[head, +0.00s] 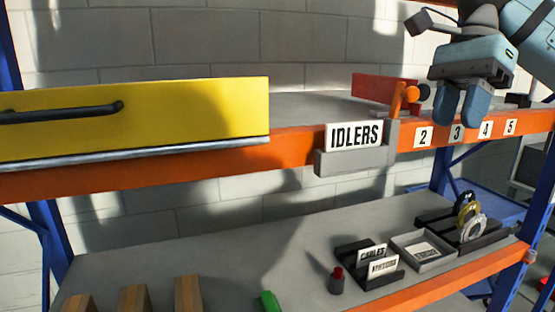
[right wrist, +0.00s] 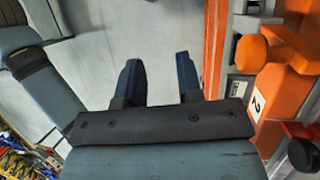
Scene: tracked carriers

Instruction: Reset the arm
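My right gripper (head: 460,112) hangs in the upper right of the head view, with its fingers pointing down in front of the orange shelf beam (head: 291,150). In the right wrist view its two dark fingers (right wrist: 157,68) stand apart with nothing between them. My right arm comes in from the top right corner. My left gripper is not in view.
A yellow drawer (head: 180,110) with a black handle is on the left. An IDLERS sign (head: 355,135) and an orange knob-like part (head: 402,97) are left of my right gripper. The lower shelf (head: 240,252) holds a CABLES card (head: 372,253), a grey tray (head: 424,252) and wooden blocks (head: 188,294).

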